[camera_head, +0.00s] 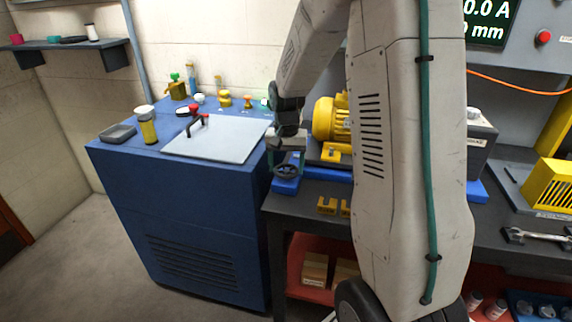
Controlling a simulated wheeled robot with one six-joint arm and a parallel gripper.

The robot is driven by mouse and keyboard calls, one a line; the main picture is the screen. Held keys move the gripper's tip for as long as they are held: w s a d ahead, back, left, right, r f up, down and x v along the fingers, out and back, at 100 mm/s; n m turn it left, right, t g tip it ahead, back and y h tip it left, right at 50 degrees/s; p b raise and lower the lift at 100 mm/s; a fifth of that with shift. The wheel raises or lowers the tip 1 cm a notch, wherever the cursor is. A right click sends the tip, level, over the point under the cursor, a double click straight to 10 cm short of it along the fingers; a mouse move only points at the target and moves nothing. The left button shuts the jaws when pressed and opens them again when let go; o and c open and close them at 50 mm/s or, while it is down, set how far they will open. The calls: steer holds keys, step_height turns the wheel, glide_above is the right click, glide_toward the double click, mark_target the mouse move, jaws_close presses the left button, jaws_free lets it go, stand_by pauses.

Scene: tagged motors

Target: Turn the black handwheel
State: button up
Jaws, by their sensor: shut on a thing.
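The black handwheel (287,170) sits low on a blue base (286,186) at the left end of the dark workbench (300,200). My gripper (288,160) reaches down from above, with its fingers at the handwheel. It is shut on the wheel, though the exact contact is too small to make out. My arm crosses the middle of the view and hides part of the bench behind it.
A yellow motor (328,118) stands just right of the handwheel. Left is a blue cabinet (185,220) with a pale plate (218,140), a red-topped lever and several small fittings. Yellow blocks (327,206) lie on the bench's front. A wrench (535,236) lies far right.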

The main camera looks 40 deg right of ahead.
steer(key=n, duration=0.4)
steer(key=shift+s+n, duration=0.15)
steer(key=shift+n, duration=0.15)
steer(key=n, duration=0.3)
steer(key=shift+n, duration=0.3)
steer(key=n, duration=0.4)
steer(key=shift+f+n, duration=0.1)
steer(key=shift+n, duration=0.2)
steer(key=n, duration=0.3)
steer(key=shift+n, duration=0.3)
steer(key=n, duration=1.2)
steer(key=shift+n, duration=1.8)
